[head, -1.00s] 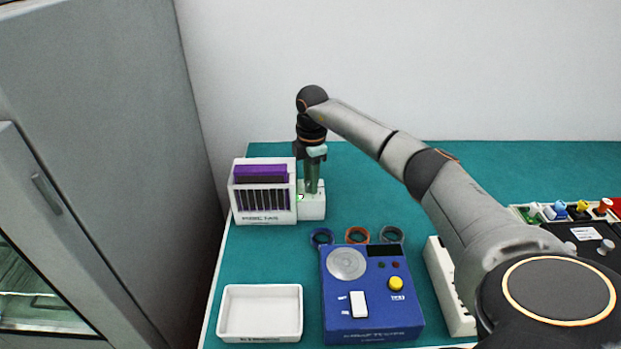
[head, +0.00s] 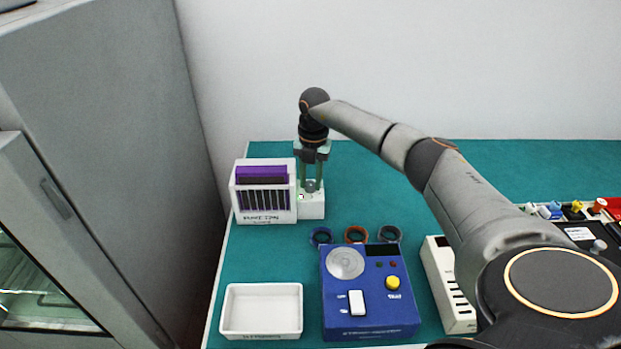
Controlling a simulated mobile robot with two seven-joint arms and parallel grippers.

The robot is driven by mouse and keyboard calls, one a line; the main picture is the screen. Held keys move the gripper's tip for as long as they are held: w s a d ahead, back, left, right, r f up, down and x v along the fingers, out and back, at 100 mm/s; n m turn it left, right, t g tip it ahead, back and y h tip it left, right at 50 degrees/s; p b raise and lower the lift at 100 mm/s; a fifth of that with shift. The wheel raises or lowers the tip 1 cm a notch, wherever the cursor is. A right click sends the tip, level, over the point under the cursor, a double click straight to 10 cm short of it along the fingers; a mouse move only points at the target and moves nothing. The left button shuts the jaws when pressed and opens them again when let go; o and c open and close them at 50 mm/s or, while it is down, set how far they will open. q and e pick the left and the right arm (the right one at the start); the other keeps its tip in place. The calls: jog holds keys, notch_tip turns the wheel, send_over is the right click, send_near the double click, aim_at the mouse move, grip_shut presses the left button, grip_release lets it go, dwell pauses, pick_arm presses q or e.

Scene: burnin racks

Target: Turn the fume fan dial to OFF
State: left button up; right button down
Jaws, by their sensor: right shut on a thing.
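The fume fan dial (head: 311,186) is a small grey knob on a white box (head: 312,210) at the back left of the bench. My right gripper (head: 311,183) points straight down over this box. Its two fingers stand on the left and right of the knob and are shut on it. The dial's pointer and its OFF mark are too small or hidden to read. My left gripper is not in view.
A white rack (head: 265,215) with purple-topped boards stands just left of the dial box. Several rings (head: 356,235), a blue device (head: 372,330), a white tray (head: 261,335) and a white slotted strip (head: 447,290) lie in front. The bench behind is clear.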

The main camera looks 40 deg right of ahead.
aim_at(311, 182)
jog(key=n, duration=0.4)
jog(key=shift+n, duration=0.3)
jog(key=n, duration=0.4)
jog(key=shift+n, duration=0.3)
jog(key=n+b, duration=0.1)
jog(key=n, duration=0.3)
jog(key=shift+w+g, duration=0.1)
jog(key=shift+g, duration=0.2)
jog(key=n, duration=0.5)
jog(key=shift+b, duration=0.3)
jog(key=shift+n, duration=0.4)
jog(key=c, duration=0.6)
grip_release()
jog(key=shift+r, duration=0.15)
jog(key=r, duration=0.6)
jog(key=r+b, duration=0.1)
jog(key=r, duration=0.5)
jog(key=shift+w+d+r, duration=0.15)
jog(key=shift+d, duration=0.05)
